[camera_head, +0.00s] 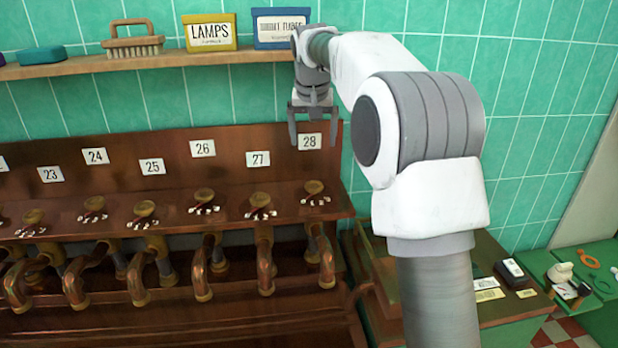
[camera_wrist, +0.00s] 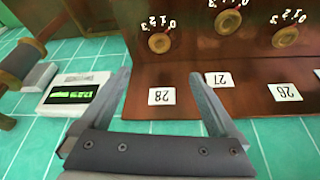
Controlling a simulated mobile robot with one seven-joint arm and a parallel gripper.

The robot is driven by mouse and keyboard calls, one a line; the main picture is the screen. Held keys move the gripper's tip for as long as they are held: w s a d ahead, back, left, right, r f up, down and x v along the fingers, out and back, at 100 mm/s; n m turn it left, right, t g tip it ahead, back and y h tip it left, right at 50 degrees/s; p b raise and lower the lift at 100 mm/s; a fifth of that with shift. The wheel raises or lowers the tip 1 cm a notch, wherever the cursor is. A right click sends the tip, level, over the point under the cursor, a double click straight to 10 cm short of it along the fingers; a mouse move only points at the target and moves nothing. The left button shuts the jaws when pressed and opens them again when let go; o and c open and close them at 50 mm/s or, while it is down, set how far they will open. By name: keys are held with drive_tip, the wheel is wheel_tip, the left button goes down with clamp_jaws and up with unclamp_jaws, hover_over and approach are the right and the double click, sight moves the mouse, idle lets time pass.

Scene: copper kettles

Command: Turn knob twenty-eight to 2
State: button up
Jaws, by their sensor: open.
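Knob twenty-eight (camera_head: 314,188) is a round brass knob on the sloping brown panel, below the white label 28 (camera_head: 309,141). In the wrist view, which is upside down, the knob (camera_wrist: 159,42) lies beyond the label (camera_wrist: 161,96), with small white digits 0 to 3 beside it. I cannot tell which digit it points at. My gripper (camera_head: 312,122) hangs fingers down above the knob, in front of the 28 label. In the wrist view my gripper (camera_wrist: 160,76) is open and empty, its fingers either side of the label, apart from the knob.
Knob 27 (camera_head: 260,200) and knob 26 (camera_head: 204,195) stand to the left, with copper pipes below. A shelf (camera_head: 150,62) above holds a brush, a yellow LAMPS box (camera_head: 209,32) and a blue box (camera_head: 281,28) near my wrist. A green-topped table (camera_head: 590,262) stands right.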

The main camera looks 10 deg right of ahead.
sight(315, 184)
drive_tip(key=x, duration=1.7)
drive_tip(key=shift+w+d+f, duration=0.1)
drive_tip(key=shift+d+f, duration=0.05)
drive_tip(key=shift+f, duration=0.05)
drive_tip(key=shift+c, duration=0.3)
drive_tip(key=c, duration=1.3)
drive_tip(key=shift+p, duration=0.3)
drive_tip(key=n, duration=0.1)
drive_tip(key=n+y+p, duration=0.1)
drive_tip(key=n, duration=0.1)
drive_tip(key=n+y+p, duration=0.1)
drive_tip(key=n, duration=0.1)
drive_tip(key=shift+d+r, duration=0.15)
drive_tip(key=shift+d, duration=0.1)
drive_tip(key=n+p, duration=0.1)
drive_tip(key=n, duration=0.1)
drive_tip(key=n+y+p, duration=0.1)
drive_tip(key=n, duration=0.1)
drive_tip(key=shift+d+n+g+y, duration=0.1)
drive_tip(key=shift+n+g+y, duration=0.2)
drive_tip(key=shift+g, duration=0.1)
drive_tip(key=shift+w+n+y+p, duration=0.1)
drive_tip(key=shift+n+y+p, duration=0.2)
drive_tip(key=shift+n+p, duration=0.5)
drive_tip(key=shift+n+g, duration=0.4)
